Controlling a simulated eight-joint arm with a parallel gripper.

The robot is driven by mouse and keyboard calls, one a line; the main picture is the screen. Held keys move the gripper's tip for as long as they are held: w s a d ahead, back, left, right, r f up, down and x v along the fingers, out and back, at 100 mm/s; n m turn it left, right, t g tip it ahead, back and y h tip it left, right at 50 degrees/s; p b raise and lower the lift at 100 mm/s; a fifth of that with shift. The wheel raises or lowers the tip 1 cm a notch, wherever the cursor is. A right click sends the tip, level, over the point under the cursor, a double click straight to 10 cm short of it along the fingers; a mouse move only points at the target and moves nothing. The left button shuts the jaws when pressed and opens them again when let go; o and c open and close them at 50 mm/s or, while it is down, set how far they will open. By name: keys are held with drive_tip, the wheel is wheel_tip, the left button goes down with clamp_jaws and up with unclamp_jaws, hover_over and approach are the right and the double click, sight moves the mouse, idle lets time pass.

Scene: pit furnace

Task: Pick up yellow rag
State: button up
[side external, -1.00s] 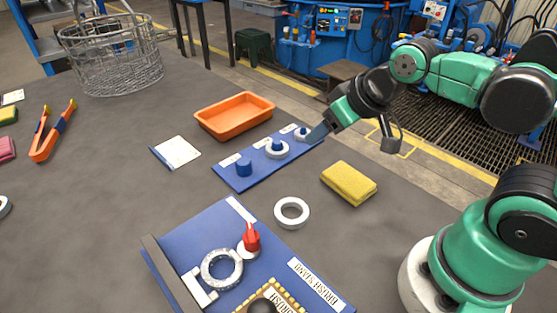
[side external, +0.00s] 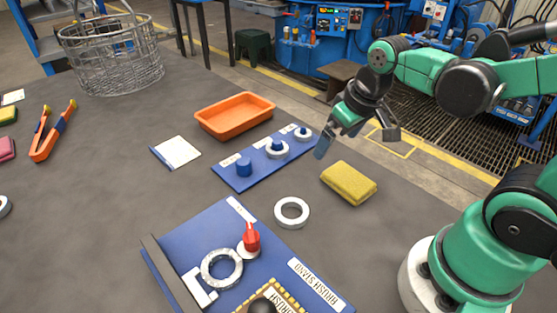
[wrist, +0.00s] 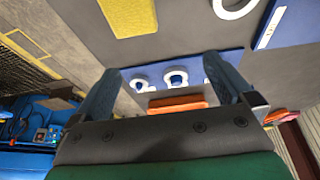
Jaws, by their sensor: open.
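The yellow rag (side external: 348,183) lies flat on the grey table, a folded block to the right of the loose white ring. It also shows at the top of the wrist view (wrist: 130,14), partly cut off by the frame edge. My gripper (side external: 322,150) is above the table, behind and a little left of the rag and apart from it. In the wrist view both fingers of my gripper (wrist: 170,80) are spread wide with nothing between them.
A blue board (side external: 262,160) with pegs and rings lies left of my gripper. A white ring (side external: 291,212) lies beside the rag. An orange tray (side external: 236,115) stands behind the board. A blue brush stand (side external: 205,235) is in front.

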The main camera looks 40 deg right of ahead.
sight(349, 178)
drive_tip(key=d+f+g, duration=0.1)
drive_tip(key=s+d+f+g, duration=0.1)
drive_tip(key=f, duration=0.1)
drive_tip(key=d+f+g, duration=0.1)
drive_tip(key=shift+s+d+f+m+g+y, duration=0.3)
drive_tip(key=shift+s+g, duration=0.1)
drive_tip(key=shift+f, duration=2.8)
drive_tip(key=c, duration=1)
